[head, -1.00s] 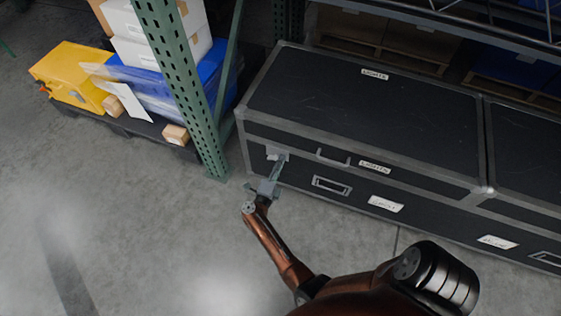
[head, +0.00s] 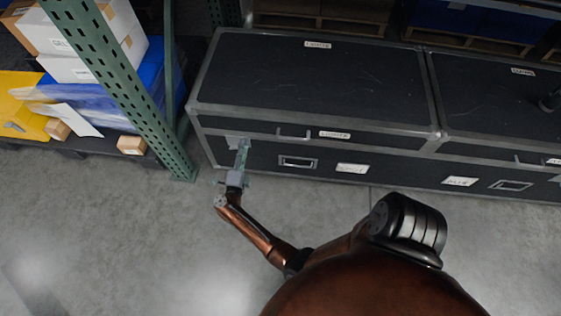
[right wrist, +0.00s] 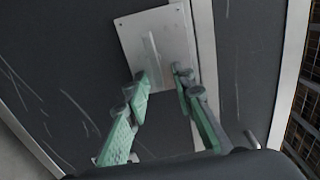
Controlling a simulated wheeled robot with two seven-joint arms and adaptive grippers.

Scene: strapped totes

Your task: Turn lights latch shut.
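The black case labelled lights (head: 310,85) has a metal-edged lid and a pale latch plate (head: 234,142) at the left of its front. In the right wrist view the latch plate (right wrist: 170,28) fills the top middle, with a thin raised latch piece (right wrist: 151,50) standing on it. My right gripper (head: 243,145) is at this latch plate. In the right wrist view its green fingers (right wrist: 160,84) are apart, one on each side of the line of the latch piece, with nothing between them. Whether they touch the plate is unclear. My left gripper is not seen.
A green rack post (head: 125,90) stands left of the case. A low rack deck there holds boxes, a blue tote (head: 155,75) and a yellow case (head: 25,105). A second black case (head: 495,105) adjoins at the right. The floor in front is clear.

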